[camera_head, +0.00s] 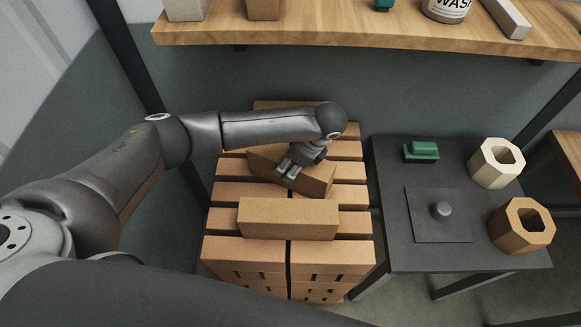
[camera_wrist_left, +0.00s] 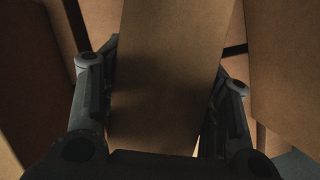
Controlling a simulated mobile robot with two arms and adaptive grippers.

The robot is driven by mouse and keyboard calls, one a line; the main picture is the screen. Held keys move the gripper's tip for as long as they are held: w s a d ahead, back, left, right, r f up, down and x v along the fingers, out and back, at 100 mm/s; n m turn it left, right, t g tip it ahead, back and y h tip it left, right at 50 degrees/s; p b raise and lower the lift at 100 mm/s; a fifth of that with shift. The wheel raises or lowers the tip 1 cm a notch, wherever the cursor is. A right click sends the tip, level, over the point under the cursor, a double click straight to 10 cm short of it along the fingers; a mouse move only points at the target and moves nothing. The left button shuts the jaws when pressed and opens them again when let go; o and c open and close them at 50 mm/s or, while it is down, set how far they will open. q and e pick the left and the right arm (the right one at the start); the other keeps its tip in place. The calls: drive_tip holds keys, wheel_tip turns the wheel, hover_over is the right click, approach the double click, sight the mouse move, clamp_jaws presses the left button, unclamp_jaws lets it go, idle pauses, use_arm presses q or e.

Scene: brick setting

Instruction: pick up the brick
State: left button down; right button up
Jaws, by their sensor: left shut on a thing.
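Several tan bricks lie in a slatted stack in the middle of the head view. My left gripper (camera_head: 299,165) reaches in from the left and is shut on a brick (camera_head: 262,163) that lies at an angle across the rear half of the stack top. In the left wrist view the same brick (camera_wrist_left: 168,75) runs between the two fingers of my left gripper (camera_wrist_left: 160,125). Whether this brick is clear of the bricks under it, I cannot tell. Another long brick (camera_head: 288,218) lies on top of the stack, nearer to me. My right gripper does not show.
A dark table (camera_head: 390,225) stands right of the stack, bearing a green piece (camera_head: 421,151), a plate with a knob (camera_head: 440,210), a pale hexagonal block (camera_head: 487,166) and a brown one (camera_head: 511,228). A wooden shelf (camera_head: 330,27) runs above, behind the stack.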

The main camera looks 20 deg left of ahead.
use_arm(q)
drive_tip(key=shift+w+r, duration=0.1)
drive_tip(key=shift+r, duration=0.15)
